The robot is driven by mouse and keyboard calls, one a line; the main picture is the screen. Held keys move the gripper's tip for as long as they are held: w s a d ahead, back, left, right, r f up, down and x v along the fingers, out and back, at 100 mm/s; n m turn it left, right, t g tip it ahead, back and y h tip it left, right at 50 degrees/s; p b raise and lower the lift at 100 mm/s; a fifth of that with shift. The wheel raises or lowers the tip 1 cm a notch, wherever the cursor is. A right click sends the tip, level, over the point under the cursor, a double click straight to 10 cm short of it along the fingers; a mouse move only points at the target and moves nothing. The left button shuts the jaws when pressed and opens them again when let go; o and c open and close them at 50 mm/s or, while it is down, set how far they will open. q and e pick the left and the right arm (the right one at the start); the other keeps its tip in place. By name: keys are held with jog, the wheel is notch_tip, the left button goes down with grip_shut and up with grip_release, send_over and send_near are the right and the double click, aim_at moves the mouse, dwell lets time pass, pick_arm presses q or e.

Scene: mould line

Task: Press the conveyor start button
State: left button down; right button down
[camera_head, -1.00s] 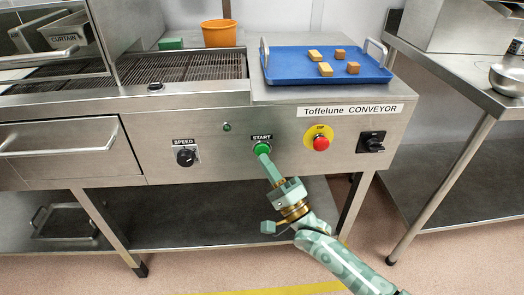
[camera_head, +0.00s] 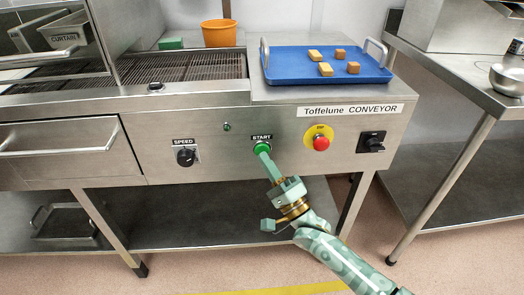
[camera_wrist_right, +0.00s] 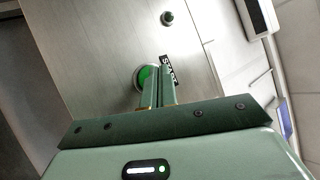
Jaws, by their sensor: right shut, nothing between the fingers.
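The green start button (camera_head: 262,148) sits on the conveyor's steel front panel under the START label (camera_head: 262,138). My right gripper (camera_head: 265,157) is shut and empty, its fingertips at the lower edge of the button in the head view. In the right wrist view the green button (camera_wrist_right: 147,76) shows behind the closed fingers (camera_wrist_right: 159,72), which cover part of it. I cannot tell whether the tips touch the button or whether it is pushed in. My left gripper is not in view.
A red stop button (camera_head: 321,143) on a yellow plate and a black switch (camera_head: 371,142) lie to the right. A speed knob (camera_head: 186,157) and a small dark green indicator (camera_head: 227,127) lie to the left. A blue tray (camera_head: 290,68) with several blocks stands above.

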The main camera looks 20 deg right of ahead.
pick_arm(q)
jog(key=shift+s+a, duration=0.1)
pick_arm(e)
jog(key=shift+w, duration=0.15)
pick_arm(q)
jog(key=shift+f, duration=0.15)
pick_arm(e)
jog(key=shift+w+d, duration=0.15)
jog(key=shift+w, duration=0.25)
dwell(0.4)
jog(key=shift+s, duration=0.15)
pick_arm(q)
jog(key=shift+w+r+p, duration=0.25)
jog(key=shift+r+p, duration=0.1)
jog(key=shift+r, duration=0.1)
pick_arm(e)
jog(key=shift+s+a, duration=0.2)
jog(key=shift+s, duration=0.5)
